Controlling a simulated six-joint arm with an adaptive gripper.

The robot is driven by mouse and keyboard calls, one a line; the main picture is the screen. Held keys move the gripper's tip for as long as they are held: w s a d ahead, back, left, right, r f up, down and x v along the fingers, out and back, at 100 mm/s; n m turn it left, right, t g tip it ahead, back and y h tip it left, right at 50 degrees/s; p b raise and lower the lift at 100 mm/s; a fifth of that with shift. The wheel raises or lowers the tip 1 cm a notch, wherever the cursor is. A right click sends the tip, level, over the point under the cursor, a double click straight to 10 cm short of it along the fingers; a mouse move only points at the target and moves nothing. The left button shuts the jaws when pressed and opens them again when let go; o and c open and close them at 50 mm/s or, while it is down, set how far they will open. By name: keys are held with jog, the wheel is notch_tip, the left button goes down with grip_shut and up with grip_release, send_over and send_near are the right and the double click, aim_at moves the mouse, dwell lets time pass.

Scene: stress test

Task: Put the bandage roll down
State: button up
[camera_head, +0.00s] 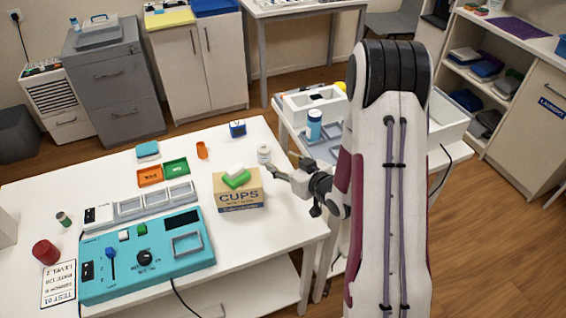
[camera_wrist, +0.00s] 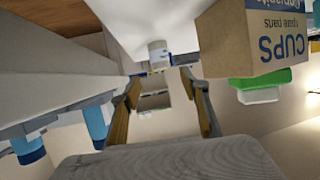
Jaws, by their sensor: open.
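The bandage roll (camera_head: 264,154) is a small whitish cylinder standing upright near the right edge of the white table (camera_head: 120,172), just behind the CUPS box. In the wrist view the roll (camera_wrist: 158,55) shows beyond my fingertips, roughly in line with the gap between them. My gripper (camera_head: 275,171) is at the table's right edge, close to the roll and in front of it. In the wrist view my gripper (camera_wrist: 160,80) has its two fingers spread with nothing between them. I cannot tell whether a fingertip touches the roll.
The cardboard CUPS box (camera_head: 238,192) stands left of my gripper, with a green and white block (camera_head: 237,180) on top. A teal panel (camera_head: 148,255) fills the front left.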

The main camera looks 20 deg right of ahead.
jog(key=shift+r, duration=0.45)
jog(key=s+r+m+g+h, duration=0.1)
jog(key=s+r+g+h, duration=0.1)
jog(key=s+r, duration=0.45)
jog(key=s+r+g+h, duration=0.2)
jog(key=s+r, duration=0.1)
jog(key=r, duration=0.6)
jog(key=s+a+r+g, duration=0.1)
jog(key=s+a+r, duration=0.1)
jog(key=s, duration=0.6)
jog(key=s+a+r+g+y, duration=0.1)
jog(key=s+a, duration=0.3)
jog(key=s, duration=0.4)
jog(key=s+a+r+m+g, duration=0.1)
jog(key=s+a+r, duration=0.2)
jog(key=s, duration=0.5)
jog(key=shift+s+a+r+g, duration=0.15)
jog(key=shift+s+a+g, duration=0.15)
jog(key=shift+g, duration=0.1)
